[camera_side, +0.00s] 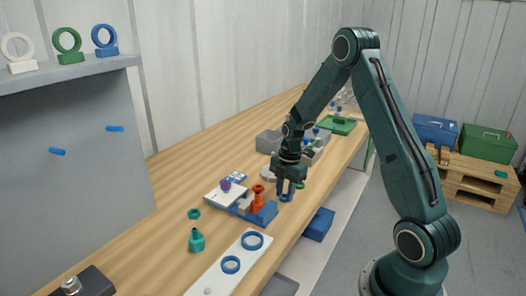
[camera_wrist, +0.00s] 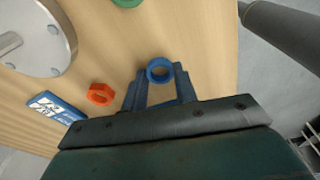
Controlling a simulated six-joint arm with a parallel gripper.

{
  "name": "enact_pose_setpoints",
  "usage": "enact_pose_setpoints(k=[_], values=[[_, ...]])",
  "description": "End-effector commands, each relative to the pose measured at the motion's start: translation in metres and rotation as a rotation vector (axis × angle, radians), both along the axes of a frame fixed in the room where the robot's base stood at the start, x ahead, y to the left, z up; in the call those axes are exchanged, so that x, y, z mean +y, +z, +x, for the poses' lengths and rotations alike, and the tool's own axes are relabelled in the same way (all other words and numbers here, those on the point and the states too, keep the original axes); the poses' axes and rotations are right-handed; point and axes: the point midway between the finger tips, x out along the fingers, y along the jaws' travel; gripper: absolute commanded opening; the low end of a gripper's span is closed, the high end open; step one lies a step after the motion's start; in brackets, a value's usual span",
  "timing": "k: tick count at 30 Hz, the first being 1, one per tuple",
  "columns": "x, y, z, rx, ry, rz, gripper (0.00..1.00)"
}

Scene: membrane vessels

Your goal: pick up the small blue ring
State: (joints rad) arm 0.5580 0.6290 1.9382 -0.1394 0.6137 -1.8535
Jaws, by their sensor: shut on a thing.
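The small blue ring (camera_wrist: 151,74) is between the two fingers of my gripper (camera_wrist: 159,80) in the wrist view. In the side view the ring (camera_side: 285,198) is small and low at the fingertips of my gripper (camera_side: 286,188), by the table's right edge. My gripper is shut on it, one finger on each side. I cannot tell whether the ring touches the table.
An orange ring (camera_wrist: 100,93), a blue-and-white box (camera_wrist: 55,107) and a metal disc (camera_wrist: 38,38) lie left of my gripper. An orange vessel (camera_side: 258,200) stands near a blue stand (camera_side: 265,217). A white plate (camera_side: 212,279) bears two larger blue rings (camera_side: 244,237).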

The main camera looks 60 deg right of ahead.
Motion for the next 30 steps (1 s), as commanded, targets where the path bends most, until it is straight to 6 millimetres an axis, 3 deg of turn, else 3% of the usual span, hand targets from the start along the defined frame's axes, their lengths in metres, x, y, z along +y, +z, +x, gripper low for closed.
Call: enact_pose_setpoints(k=[8, 14, 30], values=[[0.0, 0.01, 0.001, -0.003, 0.0, -0.002, 0.08], [-0.001, 0.033, 0.001, -0.005, 0.0, -0.003, 0.08], [-0.001, 0.145, 0.0, -0.004, 0.0, -0.004, 0.08]])
